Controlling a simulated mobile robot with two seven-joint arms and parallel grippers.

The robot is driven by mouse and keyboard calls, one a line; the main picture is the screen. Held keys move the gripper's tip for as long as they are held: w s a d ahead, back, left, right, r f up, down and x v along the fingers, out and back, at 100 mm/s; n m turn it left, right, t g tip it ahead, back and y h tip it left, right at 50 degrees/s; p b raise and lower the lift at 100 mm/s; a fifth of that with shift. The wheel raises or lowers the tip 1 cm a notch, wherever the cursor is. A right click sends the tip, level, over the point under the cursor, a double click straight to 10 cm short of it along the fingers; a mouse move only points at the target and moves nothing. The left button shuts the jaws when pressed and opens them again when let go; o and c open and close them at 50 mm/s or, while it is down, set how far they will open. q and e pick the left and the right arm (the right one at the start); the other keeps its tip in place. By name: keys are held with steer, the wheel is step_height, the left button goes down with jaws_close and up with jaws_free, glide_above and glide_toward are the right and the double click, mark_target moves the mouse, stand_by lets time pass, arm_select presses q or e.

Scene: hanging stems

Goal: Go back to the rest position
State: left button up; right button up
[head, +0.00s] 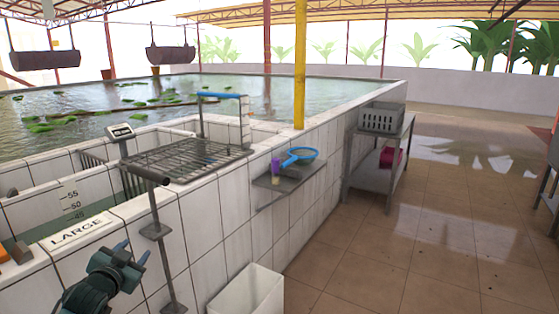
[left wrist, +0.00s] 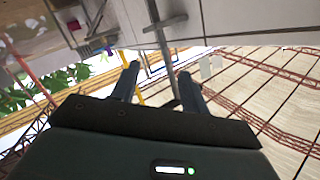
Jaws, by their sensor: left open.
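My left gripper (head: 133,252) is at the lower left of the head view, beside the white tiled tank wall (head: 235,215). In the left wrist view its two dark fingers (left wrist: 157,72) stand apart with nothing between them. It is open and empty. My right gripper is not in either view.
A wire rack (head: 185,160) lies over the tank's near edge, with a grey post (head: 160,240) below it. A white bin (head: 247,292) stands on the floor. A small shelf (head: 290,178) holds a blue hand net (head: 300,156) and a purple cup.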

arm_select(q)
steer(key=s+d+f+g+h, duration=0.3)
steer(key=s+d+f+h, duration=0.1)
steer(key=s+d+f, duration=1.2)
steer(key=s+d+r+n+g+p, duration=0.1)
steer(key=s+d+r+p, duration=0.3)
steer(key=s, duration=1.2)
steer(key=d+g+p, duration=0.1)
steer(key=d+p, duration=0.2)
steer(key=d, duration=0.2)
steer(key=shift+d+n+h, duration=0.2)
steer(key=shift+n+h, duration=0.2)
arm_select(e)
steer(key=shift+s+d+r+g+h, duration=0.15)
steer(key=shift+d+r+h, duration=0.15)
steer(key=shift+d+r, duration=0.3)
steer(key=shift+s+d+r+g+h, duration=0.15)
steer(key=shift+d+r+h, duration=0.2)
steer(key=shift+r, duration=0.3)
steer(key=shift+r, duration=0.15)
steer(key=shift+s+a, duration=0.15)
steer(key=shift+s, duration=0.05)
